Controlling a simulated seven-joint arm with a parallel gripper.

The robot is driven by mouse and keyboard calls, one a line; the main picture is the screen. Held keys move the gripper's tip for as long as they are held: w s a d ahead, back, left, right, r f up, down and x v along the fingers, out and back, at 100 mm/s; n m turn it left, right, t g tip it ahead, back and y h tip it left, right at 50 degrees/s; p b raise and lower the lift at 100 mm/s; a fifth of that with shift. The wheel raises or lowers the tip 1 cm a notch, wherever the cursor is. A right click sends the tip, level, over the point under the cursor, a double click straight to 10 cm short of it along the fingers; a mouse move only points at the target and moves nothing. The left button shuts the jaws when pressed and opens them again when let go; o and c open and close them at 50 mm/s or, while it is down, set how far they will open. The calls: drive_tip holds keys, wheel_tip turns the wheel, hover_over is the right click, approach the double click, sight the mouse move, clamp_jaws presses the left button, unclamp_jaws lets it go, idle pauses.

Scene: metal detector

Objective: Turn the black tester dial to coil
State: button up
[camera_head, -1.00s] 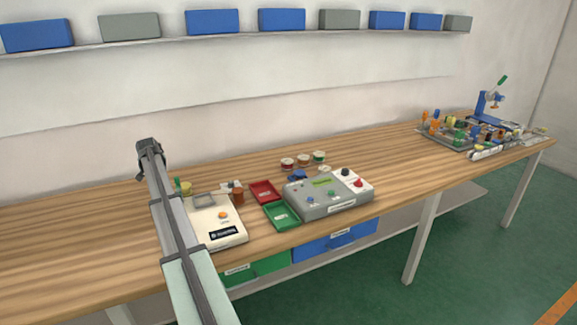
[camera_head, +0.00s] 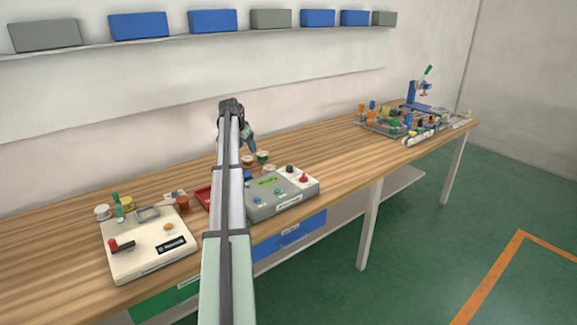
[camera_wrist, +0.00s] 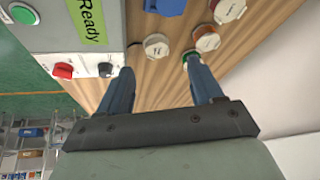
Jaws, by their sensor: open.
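The grey tester (camera_head: 268,203) stands on the bench with a green display, which reads "Ready" in the wrist view (camera_wrist: 88,18). The black dial (camera_head: 290,169) is on the white panel at its far right, beside a red knob (camera_head: 304,179). In the wrist view the black dial (camera_wrist: 105,69) lies just left of one finger, close to it in the picture. I cannot read the dial's labels. My gripper (camera_wrist: 158,68) is open and empty, with bench and spools showing beyond its fingers. In the head view my gripper (camera_head: 248,138) is behind the tester, left of the dial.
Several spools, including one (camera_head: 262,156), sit behind the tester. My arm partly hides a red tray (camera_head: 203,197). A beige device (camera_head: 148,248) with a red-handled lever stands at left. The bench (camera_head: 330,160) is clear to the right, up to a cluttered fixture (camera_head: 400,122).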

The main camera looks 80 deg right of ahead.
drive_tip(key=r+m+g+y, duration=0.1)
drive_tip(key=r+m, duration=0.1)
hover_over(289, 166)
drive_tip(key=w+a, duration=0.3)
drive_tip(key=a, duration=0.1)
drive_tip(key=x, duration=1.3)
drive_tip(key=shift+s+a+f, duration=0.1)
drive_tip(key=shift+a+f, duration=0.05)
drive_tip(key=shift+f, duration=0.25)
drive_tip(key=c, duration=1.1)
